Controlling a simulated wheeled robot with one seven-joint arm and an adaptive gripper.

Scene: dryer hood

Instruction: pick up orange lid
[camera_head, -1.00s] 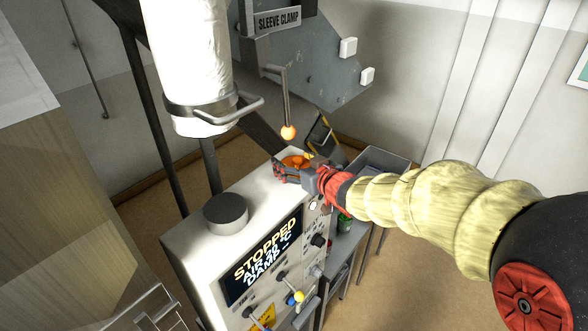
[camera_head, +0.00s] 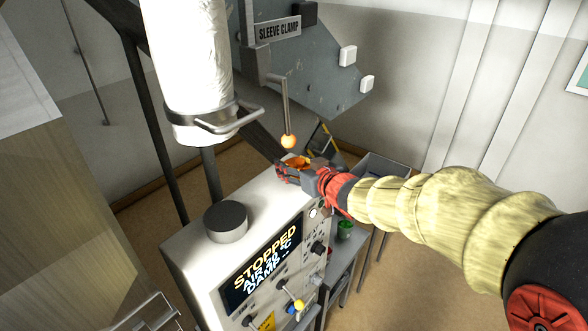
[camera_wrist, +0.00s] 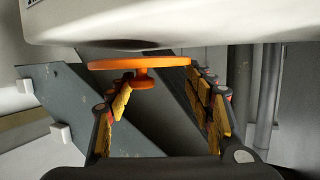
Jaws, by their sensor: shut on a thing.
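The orange lid (camera_head: 296,161) is at the far end of the white machine's top in the head view. In the wrist view the orange lid (camera_wrist: 139,66) shows as a flat disc with a short knob, between the two fingers. My gripper (camera_head: 284,170) is at the lid, its red and dark fingers around it. In the wrist view my gripper (camera_wrist: 163,95) has yellow-padded fingers on both sides of the lid, shut on it. The lid's far side is hidden by the fingers in the head view.
The white machine (camera_head: 190,243) has a dark round cap (camera_head: 226,219) and a display reading STOPPED. A white sleeve (camera_head: 187,65) hangs left. A green item (camera_head: 345,229) sits on a side shelf.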

